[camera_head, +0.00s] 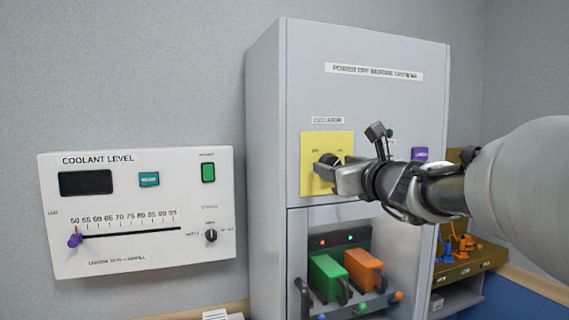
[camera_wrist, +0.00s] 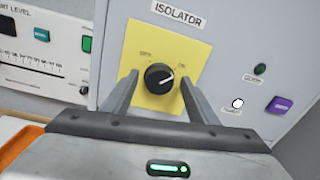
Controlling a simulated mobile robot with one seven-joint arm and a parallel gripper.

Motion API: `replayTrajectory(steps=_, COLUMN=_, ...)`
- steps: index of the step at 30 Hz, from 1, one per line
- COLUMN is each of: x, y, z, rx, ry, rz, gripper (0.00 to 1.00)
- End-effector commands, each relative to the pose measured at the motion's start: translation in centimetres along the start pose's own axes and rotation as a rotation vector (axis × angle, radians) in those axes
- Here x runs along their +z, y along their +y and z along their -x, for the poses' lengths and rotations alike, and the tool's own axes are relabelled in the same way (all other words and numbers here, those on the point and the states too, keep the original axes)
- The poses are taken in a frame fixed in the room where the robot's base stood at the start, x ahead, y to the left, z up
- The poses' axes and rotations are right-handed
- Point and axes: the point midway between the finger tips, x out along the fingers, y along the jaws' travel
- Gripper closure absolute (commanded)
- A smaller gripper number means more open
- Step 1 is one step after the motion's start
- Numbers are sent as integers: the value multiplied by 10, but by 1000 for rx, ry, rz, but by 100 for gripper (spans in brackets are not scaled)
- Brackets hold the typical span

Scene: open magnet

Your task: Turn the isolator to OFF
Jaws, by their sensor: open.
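The isolator is a round black knob (camera_wrist: 159,78) on a yellow plate (camera_wrist: 190,42) on the grey cabinet, under an ISOLATOR label. In the wrist view its white pointer line aims to the right and slightly up, toward the right-hand mark. The small lettering on the plate is hard to read. My gripper (camera_wrist: 160,84) is open, with one finger on each side of the knob and a visible gap on both sides. In the head view my gripper (camera_head: 340,173) is at the yellow plate (camera_head: 312,148) and partly hides the knob (camera_head: 329,160).
A purple switch (camera_wrist: 279,105) and a dark green round part (camera_wrist: 260,69) are right of the plate. Below, a bay holds a green block (camera_head: 327,278) and an orange block (camera_head: 363,269). A white coolant level panel (camera_head: 140,255) is at left.

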Motion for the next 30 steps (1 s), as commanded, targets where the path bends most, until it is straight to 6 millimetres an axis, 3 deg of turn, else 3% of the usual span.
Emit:
replayTrajectory(steps=10, x=0, y=1, z=0, rx=0, ry=0, rz=0, gripper=48)
replayTrajectory(steps=17, x=0, y=1, z=0, rx=0, ry=0, rz=0, gripper=87)
replayTrajectory(steps=30, x=-5, y=2, z=0, rx=-1, ry=-7, rz=96, gripper=88)
